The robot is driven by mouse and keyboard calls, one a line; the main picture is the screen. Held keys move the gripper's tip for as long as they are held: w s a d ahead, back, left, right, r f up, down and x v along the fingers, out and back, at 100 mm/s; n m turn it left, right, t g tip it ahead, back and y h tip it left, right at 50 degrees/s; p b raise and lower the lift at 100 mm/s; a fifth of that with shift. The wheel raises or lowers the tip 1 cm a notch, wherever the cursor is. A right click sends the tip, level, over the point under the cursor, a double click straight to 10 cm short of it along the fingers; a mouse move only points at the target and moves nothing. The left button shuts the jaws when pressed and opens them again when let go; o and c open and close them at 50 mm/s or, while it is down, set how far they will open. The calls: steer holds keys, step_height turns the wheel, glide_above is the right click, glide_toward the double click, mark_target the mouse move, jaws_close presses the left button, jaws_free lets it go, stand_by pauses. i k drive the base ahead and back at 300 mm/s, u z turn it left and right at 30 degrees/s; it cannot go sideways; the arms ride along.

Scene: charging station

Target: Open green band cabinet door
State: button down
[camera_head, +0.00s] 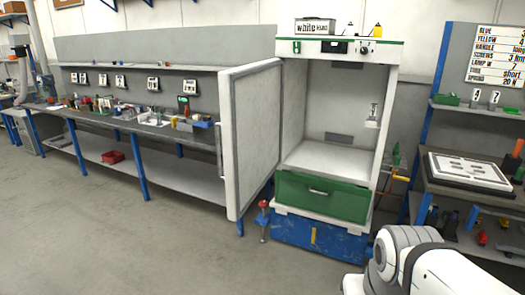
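The cabinet (388,90) stands right of centre, with a green band (388,52) along its top front edge. Its white door (258,140) stands wide open, swung out to the left. A handle (218,145) shows at the door's outer left edge. The white inside of the cabinet is in plain view, with a small white holder or label (373,115) on the right wall. A green drawer (322,197) with a pale handle sits shut below the opening. My gripper is not in view; only white links of my arm show at the lower right.
A long blue-legged workbench (185,185) with tools runs along the wall at the left, partly behind the door. A shelf unit (460,200) with a white board-like item stands at the right. A blue base (320,239) lies under the cabinet. The grey floor at front left is clear.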

mark_target(250, 96)
steer(key=z, duration=0.1)
steer(key=i, duration=1.6)
steer(key=u, duration=0.6)
steer(key=k, duration=0.8)
steer(key=u, duration=0.2)
steer(key=i, duration=0.85)
steer(key=z, duration=0.1)
